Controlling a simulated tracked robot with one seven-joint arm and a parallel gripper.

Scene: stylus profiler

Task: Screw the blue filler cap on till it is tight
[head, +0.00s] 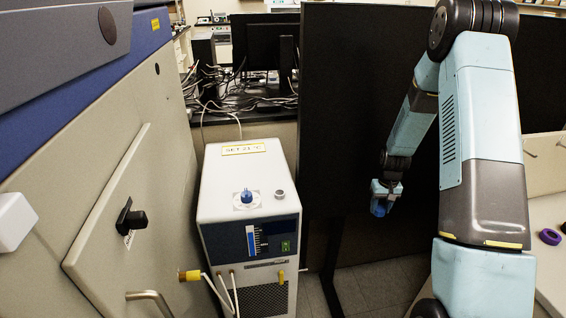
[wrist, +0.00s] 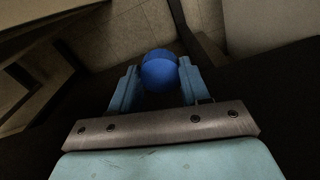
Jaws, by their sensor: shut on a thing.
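My gripper (wrist: 157,88) is shut on a blue rounded piece, which looks like the blue filler cap (wrist: 160,72). In the head view my gripper (head: 385,190) hangs in the air right of the white chiller unit, with the blue cap (head: 380,207) at its lower end. The cap is clear of the unit. On the unit's top, a short grey neck (head: 280,194) stands near the front right, apart from the cap. It looks uncovered, but is small in view. Left of it, a blue knob-like part (head: 246,196) sits on a white plate.
The chiller unit (head: 222,182) has a front display and pale hoses. A large beige cabinet (head: 100,150) with a black knob and handle fills the left. A dark panel (head: 340,100) stands behind my gripper. A purple ring (head: 550,236) lies on the right bench.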

